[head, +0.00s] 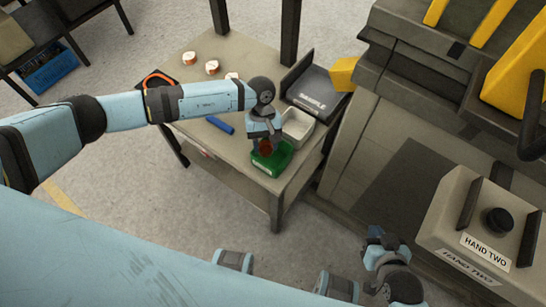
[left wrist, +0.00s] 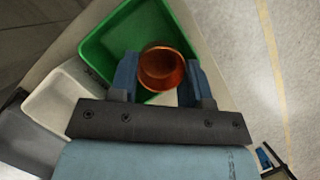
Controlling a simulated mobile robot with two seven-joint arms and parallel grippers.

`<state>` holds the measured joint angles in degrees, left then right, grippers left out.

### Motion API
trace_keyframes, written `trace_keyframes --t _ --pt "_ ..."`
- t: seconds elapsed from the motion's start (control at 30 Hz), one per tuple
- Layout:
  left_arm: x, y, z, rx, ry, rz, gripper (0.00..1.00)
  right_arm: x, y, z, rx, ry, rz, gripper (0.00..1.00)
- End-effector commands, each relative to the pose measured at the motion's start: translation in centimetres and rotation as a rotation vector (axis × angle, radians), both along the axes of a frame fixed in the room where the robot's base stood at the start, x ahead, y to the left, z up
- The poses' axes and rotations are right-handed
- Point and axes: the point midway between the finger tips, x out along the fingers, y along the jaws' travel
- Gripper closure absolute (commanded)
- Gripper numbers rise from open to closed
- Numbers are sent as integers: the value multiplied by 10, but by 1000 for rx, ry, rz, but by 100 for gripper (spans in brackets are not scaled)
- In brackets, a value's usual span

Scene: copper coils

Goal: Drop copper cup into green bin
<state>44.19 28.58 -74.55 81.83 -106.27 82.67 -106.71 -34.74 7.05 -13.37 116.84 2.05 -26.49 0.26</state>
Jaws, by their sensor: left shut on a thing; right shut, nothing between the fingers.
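The copper cup (left wrist: 162,70) is between the fingers of my left gripper (left wrist: 157,82), which is shut on it. In the left wrist view the cup overlaps the near part of the green bin (left wrist: 97,55), with its opening facing the camera. In the head view my left gripper (head: 267,143) is over the green bin (head: 284,155), and the reddish cup (head: 266,147) shows just below the fingers. Whether the cup touches the bin is hard to tell. My right gripper (head: 376,233) is at the lower right, away from the table, small and partly hidden by its arm.
The bin stands on a table (head: 237,60) near its front corner. A white bin (head: 299,128) and a dark tray labelled SAMPLE (head: 317,98) stand behind it. A blue cylinder (head: 220,125) and several copper-and-white coils (head: 212,68) lie to the left. A large machine (head: 375,130) stands at right.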

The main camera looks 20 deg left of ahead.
Motion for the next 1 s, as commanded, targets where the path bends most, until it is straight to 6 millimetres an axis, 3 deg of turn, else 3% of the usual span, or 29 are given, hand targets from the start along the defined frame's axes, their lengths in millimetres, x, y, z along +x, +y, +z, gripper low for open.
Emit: trace_keyframes --t 0.17,0.2,0.33,0.7,0.87,1.0 --pt "0 0 0 0 0 0 79 0 0 0 0 0 0 100" --pt "0 0 0 0 0 0 54 0 0 0 0 0 0 100" --pt "0 0 0 0 0 0 26 0 0 0 0 0 0 100" --pt "3 1 6 0 -1 0 26 0 0 0 0 1 0 100" --pt "13 5 30 0 -4 1 26 0 0 -2 0 2 0 100" --pt "25 11 61 0 -5 1 26 0 0 -4 1 7 0 100"
